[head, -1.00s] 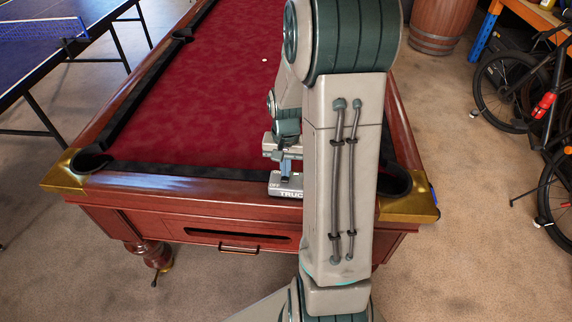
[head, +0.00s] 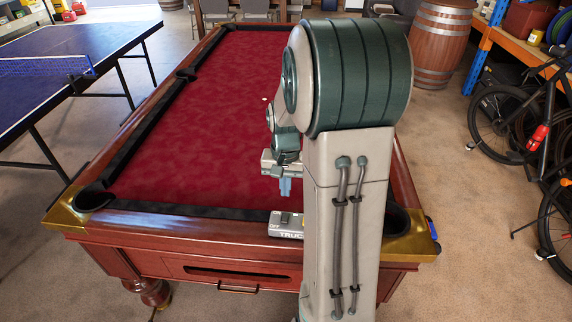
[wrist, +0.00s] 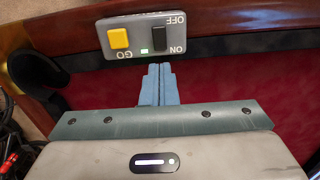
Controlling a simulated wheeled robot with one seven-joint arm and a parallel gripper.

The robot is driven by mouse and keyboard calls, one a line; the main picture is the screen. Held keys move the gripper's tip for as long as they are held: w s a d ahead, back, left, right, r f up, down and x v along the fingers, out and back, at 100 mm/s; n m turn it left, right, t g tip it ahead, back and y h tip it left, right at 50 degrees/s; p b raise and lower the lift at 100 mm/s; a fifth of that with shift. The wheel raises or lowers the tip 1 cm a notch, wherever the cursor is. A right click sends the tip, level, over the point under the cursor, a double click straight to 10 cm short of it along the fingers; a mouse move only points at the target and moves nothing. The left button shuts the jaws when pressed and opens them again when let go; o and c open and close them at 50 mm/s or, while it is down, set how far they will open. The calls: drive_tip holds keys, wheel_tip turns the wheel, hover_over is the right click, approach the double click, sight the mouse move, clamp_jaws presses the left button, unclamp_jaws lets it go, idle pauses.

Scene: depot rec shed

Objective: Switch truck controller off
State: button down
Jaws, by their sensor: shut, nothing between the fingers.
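The truck controller (head: 285,231) is a grey box on the near rail of the pool table, partly hidden by my arm in the head view. In the wrist view the controller (wrist: 112,48) appears upside down. It has a yellow GO button (wrist: 119,39), a black rocker switch (wrist: 159,41) between OFF and ON labels, and a small green light (wrist: 145,51) by the ON end. I cannot tell which way the rocker is tilted. My gripper (head: 285,188) is shut and empty, raised clear of the controller on its table side. Its blue fingertips (wrist: 160,68) show just below the controller in the wrist view.
The pool table (head: 205,130) has red cloth, with one white ball (head: 264,99) on it. A blue table-tennis table (head: 75,62) stands left. A barrel (head: 440,45) and a bicycle (head: 520,130) stand right, with open floor between them and the pool table.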

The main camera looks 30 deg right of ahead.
wheel_tip(320, 180, up, 6)
drive_tip(key=shift+w+d, duration=0.35)
drive_tip(key=shift+w, duration=0.1)
drive_tip(key=shift+r, duration=0.1)
